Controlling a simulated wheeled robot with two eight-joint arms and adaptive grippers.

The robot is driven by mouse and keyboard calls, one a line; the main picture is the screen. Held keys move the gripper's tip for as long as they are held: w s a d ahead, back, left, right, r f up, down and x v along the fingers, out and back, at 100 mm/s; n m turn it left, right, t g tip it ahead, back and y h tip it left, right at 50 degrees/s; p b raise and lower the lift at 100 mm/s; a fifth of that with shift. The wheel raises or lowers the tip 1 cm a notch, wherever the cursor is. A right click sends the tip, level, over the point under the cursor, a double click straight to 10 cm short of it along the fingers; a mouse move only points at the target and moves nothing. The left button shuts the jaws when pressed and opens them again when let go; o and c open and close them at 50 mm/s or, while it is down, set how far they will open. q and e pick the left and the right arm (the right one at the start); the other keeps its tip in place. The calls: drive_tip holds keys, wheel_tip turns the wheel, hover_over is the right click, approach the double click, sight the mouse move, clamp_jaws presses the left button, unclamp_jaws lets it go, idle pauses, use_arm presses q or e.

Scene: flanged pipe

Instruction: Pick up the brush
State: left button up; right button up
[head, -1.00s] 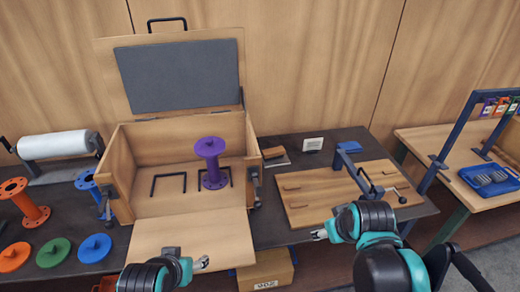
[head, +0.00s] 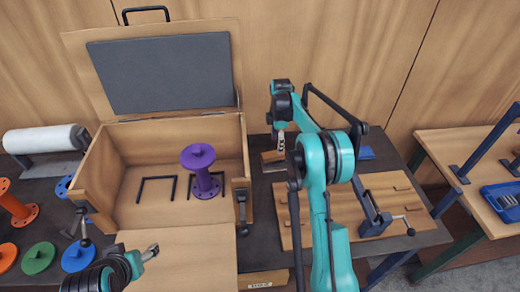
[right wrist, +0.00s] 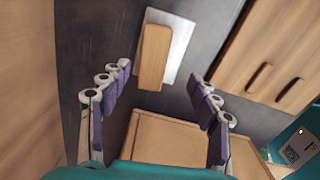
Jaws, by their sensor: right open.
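The brush shows in the right wrist view as a pale wooden block (right wrist: 153,57) lying on a light grey flat piece (right wrist: 178,42) on the dark bench. I cannot make out bristles. In the head view the brush (head: 270,157) lies just right of the wooden box, partly hidden by my right arm. My right gripper (head: 280,142) is over it. In the right wrist view the right gripper (right wrist: 158,75) is open, its purple-padded fingers either side of the block's near end and apart from it. My left gripper (head: 151,253) is low, in front of the box; its jaws are unclear.
The open wooden box (head: 130,218) holds a purple flanged pipe (head: 201,172) and stands left of the brush. A wooden board (head: 405,190) with a blue clamp (head: 372,212) lies to the right. A blue tray (head: 505,200) sits on the far right table.

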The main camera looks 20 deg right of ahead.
sight(274, 154)
drive_tip(key=shift+w+f, duration=0.3)
drive_tip(key=shift+f, duration=0.45)
drive_tip(key=shift+a+f+b, duration=0.15)
drive_tip(key=shift+f+b, duration=0.25)
drive_tip(key=shift+f, duration=0.45)
drive_tip(key=f, duration=0.1)
drive_tip(key=f+b, duration=0.1)
drive_tip(key=f, duration=0.3)
drive_tip(key=shift+w+a+f, duration=0.1)
drive_tip(key=shift+w+a, duration=0.05)
drive_tip(key=shift+w, duration=0.1)
drive_tip(key=c, duration=1.3)
